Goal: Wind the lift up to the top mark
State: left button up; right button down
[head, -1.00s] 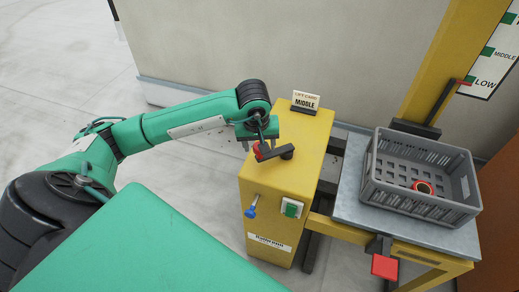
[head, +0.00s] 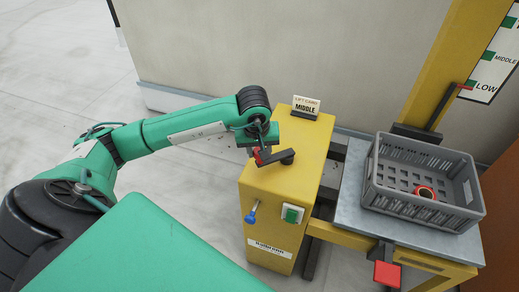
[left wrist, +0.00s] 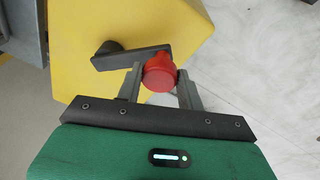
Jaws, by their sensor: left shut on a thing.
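A yellow winch box (head: 282,190) has a dark crank arm (head: 275,157) on its top. The crank's red knob (left wrist: 159,72) sits between the fingers of my left gripper (left wrist: 160,82), which is shut on it. In the head view my left gripper (head: 260,150) covers part of the knob. The lift platform (head: 352,185) carries a grey crate (head: 420,208) with a red and dark round thing (head: 425,192) inside. A red pointer (head: 464,86) beside the yellow mast (head: 440,75) is near the LOW mark of the scale (head: 490,75). My right gripper is not in view.
A card (head: 306,106) on the box reads "LIFT CARD MIDDLE". The box front has a blue-knobbed lever (head: 252,213) and a green switch (head: 292,214). A red pedal-like plate (head: 387,274) is at the platform's front. A wall stands behind; open floor lies left.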

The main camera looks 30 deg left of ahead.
pick_arm(q)
jog(key=shift+s+d, duration=0.25)
jog(key=shift+d, duration=0.25)
jog(key=shift+s+d, duration=0.25)
jog(key=shift+d, duration=0.35)
jog(key=shift+s+d+b, duration=0.3)
jog(key=shift+d+b, duration=0.05)
jog(key=shift+d, duration=0.55)
jog(key=shift+d+f, duration=0.1)
jog(key=shift+d, duration=0.9)
jog(key=shift+w+d+b, duration=0.2)
jog(key=shift+d+b, duration=0.25)
jog(key=shift+d, duration=0.5)
